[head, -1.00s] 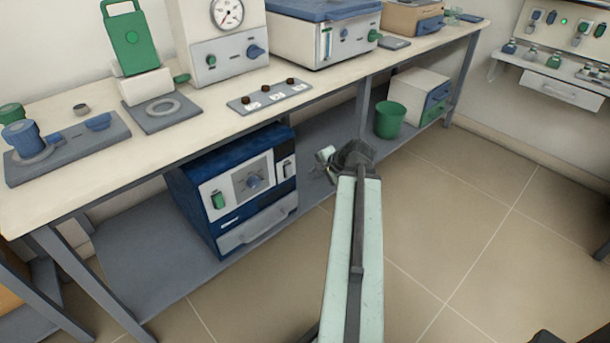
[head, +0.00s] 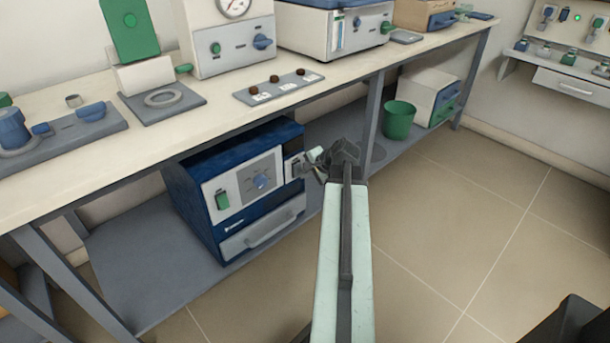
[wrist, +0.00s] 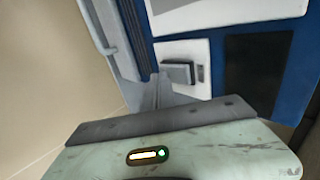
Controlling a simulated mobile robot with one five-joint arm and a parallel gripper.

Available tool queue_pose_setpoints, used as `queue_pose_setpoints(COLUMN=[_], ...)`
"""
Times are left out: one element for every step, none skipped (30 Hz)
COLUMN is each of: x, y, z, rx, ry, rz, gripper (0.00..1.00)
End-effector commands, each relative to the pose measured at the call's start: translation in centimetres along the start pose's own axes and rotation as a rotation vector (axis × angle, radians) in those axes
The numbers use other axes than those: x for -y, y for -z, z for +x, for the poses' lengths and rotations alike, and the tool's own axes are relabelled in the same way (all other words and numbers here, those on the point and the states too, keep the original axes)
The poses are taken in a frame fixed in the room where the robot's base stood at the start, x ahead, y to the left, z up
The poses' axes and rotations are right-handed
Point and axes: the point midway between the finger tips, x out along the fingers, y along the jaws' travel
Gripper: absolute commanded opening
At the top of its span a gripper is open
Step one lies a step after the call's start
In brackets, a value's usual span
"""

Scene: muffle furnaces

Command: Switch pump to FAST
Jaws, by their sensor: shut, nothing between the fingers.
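A blue unit (head: 185,195) with a white front stands on the lower shelf; no readable label tells whether it is the pump. My gripper (head: 315,158) is shut and empty, just right of the narrow panel. Contact cannot be told. Its fingers (wrist: 158,90) also show in the wrist view, pointing near the switch.
The bench top (head: 215,125) overhangs the shelf, with a bench leg (head: 370,110) behind my arm. A green bin (head: 398,120) and a white box (head: 425,92) stand farther right. Open tiled floor (head: 450,220) lies to the right.

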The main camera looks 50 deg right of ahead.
Motion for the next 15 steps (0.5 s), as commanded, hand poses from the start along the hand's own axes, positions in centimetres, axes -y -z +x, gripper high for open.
queue_pose_setpoints(x=[0.0,0.0,0.01,0.04,0.07,0.14,0.15,0.15,0.15,0.15,0.17,0.21,0.26,0.33,0.45], y=[-0.01,-0.01,0.0,0.03,0.04,0.02,0.0,0.0,0.0,0.0,-0.01,-0.01,-0.01,-0.01,-0.02], z=[0.0,0.04,0.24,0.52,0.88,0.57,0.53,0.53,0.53,0.53,0.52,0.48,0.43,0.35,0.23], rx=[0.0,0.0,0.0,0.0,0.001,0.0,0.0,0.0,0.0,0.0,0.0,0.0,0.0,0.0,0.0], ry=[0.0,0.0,0.0,0.0,0.0,0.0,0.0,0.0,0.0,0.0,0.0,0.0,0.0,0.0,0.0], rz=[0.0,0.0,-0.001,-0.001,-0.001,0.0,0.0,0.0,0.0,0.0,-0.001,-0.001,-0.001,-0.001,-0.001], gripper=[0.0,0.0,0.0,0.0,0.0,0.0,0.0,0.0,0.0,0.0,0.0,0.0,0.0,0.0,0.0])
